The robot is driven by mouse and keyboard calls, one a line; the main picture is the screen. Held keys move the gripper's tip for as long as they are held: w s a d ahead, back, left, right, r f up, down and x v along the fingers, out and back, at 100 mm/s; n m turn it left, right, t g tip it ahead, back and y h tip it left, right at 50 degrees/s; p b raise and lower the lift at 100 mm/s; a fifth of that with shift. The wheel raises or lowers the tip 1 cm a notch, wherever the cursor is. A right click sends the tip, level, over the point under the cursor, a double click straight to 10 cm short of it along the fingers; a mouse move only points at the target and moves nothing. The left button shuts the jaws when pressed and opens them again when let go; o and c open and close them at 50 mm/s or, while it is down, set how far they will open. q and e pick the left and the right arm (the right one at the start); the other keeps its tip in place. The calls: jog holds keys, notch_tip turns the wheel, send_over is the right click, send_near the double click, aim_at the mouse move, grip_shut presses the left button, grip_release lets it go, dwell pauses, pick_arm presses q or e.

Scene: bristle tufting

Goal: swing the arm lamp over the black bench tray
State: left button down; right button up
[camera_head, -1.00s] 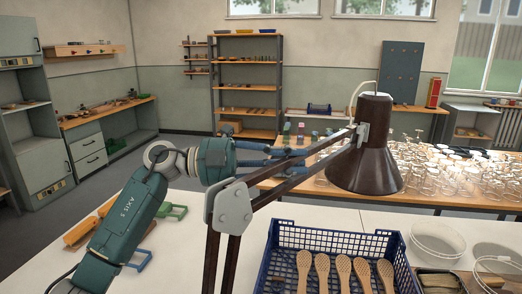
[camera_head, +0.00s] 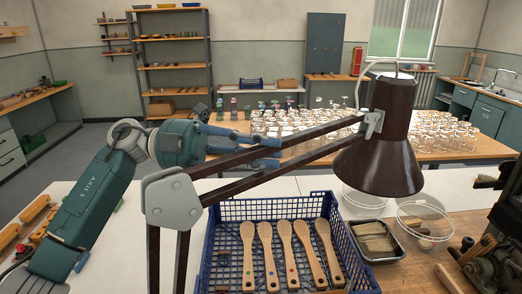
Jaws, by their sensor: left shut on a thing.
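The arm lamp has a dark brown shade (camera_head: 378,165) and a two-bar arm (camera_head: 300,140) with a grey elbow joint (camera_head: 172,199). My left gripper (camera_head: 268,152), with blue fingers, is shut on the lamp's arm between the elbow and the shade. The bars partly hide the fingers. The shade hangs tilted, and in the picture its lower rim lies just above a dark tray with a pale rim (camera_head: 396,256). This tray holds several light blocks and looks like the black bench tray. I cannot tell whether the shade is directly above it. My right gripper is out of view.
A blue mesh crate (camera_head: 212,235) with several wooden brush bodies stands below the lamp arm. Clear round dishes (camera_head: 424,219) lie beside the dark tray. A dark machine (camera_head: 492,262) stands at the right. A table with many glasses (camera_head: 455,150) is behind.

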pick_arm(q)
jog(key=shift+f, duration=0.15)
jog(key=c, duration=1.6)
grip_release()
jog(key=shift+o, duration=0.4)
jog(key=shift+a, duration=0.1)
jog(key=v, duration=1.2)
